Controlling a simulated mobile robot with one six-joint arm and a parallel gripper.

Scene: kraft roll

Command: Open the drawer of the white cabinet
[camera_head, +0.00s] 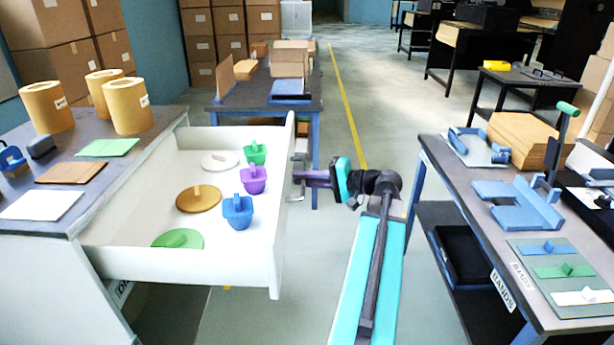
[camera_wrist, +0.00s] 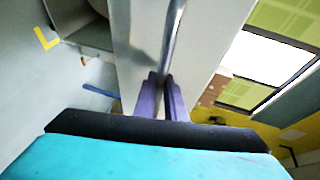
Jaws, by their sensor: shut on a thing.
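The white cabinet (camera_head: 60,285) stands at the left in the head view. Its drawer (camera_head: 185,258) is pulled far out to the right, with its inside in plain sight. My gripper (camera_head: 298,180) is at the outer face of the drawer front, coming from the right. In the wrist view my gripper's purple fingers (camera_wrist: 160,92) are shut on the grey bar handle (camera_wrist: 175,35) of the drawer front (camera_wrist: 205,35). In the head view the handle is mostly hidden at the fingertips.
The drawer holds purple (camera_head: 253,180), blue (camera_head: 238,212) and green (camera_head: 256,152) handled blocks, and several round lids. Kraft rolls (camera_head: 127,105) stand on the cabinet top. A workbench (camera_head: 470,200) stands at the right, beyond a strip of clear floor (camera_head: 310,270).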

